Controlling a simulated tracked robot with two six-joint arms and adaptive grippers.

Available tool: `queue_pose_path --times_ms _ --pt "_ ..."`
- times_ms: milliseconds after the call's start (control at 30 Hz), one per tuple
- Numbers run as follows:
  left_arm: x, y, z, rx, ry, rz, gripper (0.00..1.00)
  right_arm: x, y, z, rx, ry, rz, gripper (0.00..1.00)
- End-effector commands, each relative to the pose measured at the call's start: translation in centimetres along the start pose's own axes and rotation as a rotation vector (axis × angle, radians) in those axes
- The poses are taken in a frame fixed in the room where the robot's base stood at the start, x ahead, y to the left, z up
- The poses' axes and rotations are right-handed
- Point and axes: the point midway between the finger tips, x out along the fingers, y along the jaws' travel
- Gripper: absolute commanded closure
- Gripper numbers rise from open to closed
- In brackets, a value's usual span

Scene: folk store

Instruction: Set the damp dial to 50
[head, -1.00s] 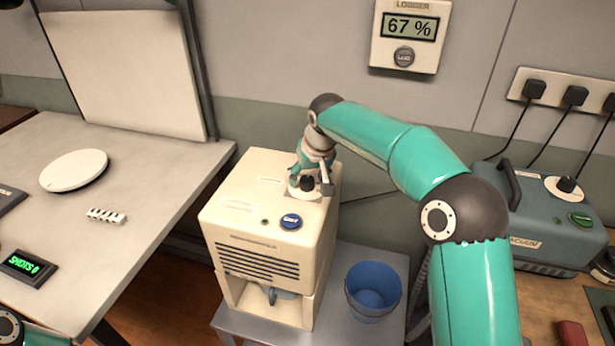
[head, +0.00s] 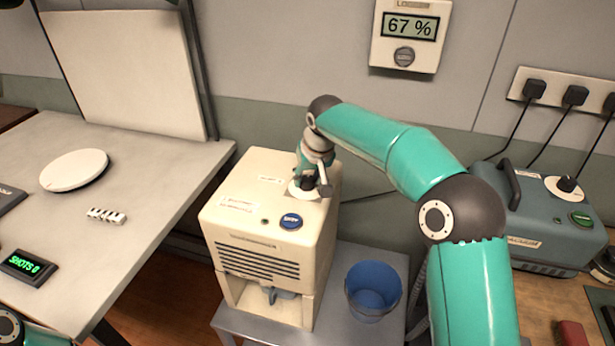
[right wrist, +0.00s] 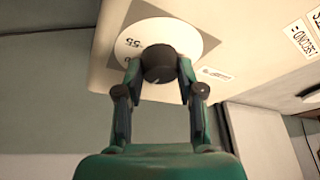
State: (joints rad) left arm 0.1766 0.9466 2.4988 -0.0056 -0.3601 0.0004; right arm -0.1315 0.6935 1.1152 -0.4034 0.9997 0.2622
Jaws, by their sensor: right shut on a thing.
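The cream dehumidifier-like box (head: 225,215) stands on a small grey table. On its top is a round white dial plate (head: 312,194), which also shows in the right wrist view (right wrist: 190,40) with a number that looks like 55. A black dial knob (right wrist: 158,62) with a pale pointer mark stands at its middle. My right gripper (head: 308,182) is on the knob from above; in the right wrist view its two fingers (right wrist: 160,76) are shut on the knob from both sides. The knob is mostly hidden in the head view. My left gripper is out of view.
A blue button (head: 291,222) sits on the box top near the dial. A wall logger (head: 411,27) reads 67 %. A blue bucket (head: 373,284) stands right of the box. A vacuum unit (head: 545,222) is at the right, a white-topped table (head: 130,215) at the left.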

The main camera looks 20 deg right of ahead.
Motion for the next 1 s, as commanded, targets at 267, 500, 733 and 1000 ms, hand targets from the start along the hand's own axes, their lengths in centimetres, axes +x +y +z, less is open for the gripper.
queue_pose_path --times_ms 267,500,733,1000 --pt "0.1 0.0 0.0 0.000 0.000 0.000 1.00 -0.1 -0.1 0.0 0.117 0.008 0.048 0.97" --pt "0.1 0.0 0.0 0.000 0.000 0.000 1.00 -0.1 -0.2 -0.1 0.299 0.019 0.123 0.97" --pt "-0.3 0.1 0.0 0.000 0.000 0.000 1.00 -0.1 -0.3 -0.1 0.489 0.031 0.202 0.97" --pt "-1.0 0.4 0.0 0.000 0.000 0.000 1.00 -0.2 -0.3 -0.2 0.670 0.042 0.275 0.97"
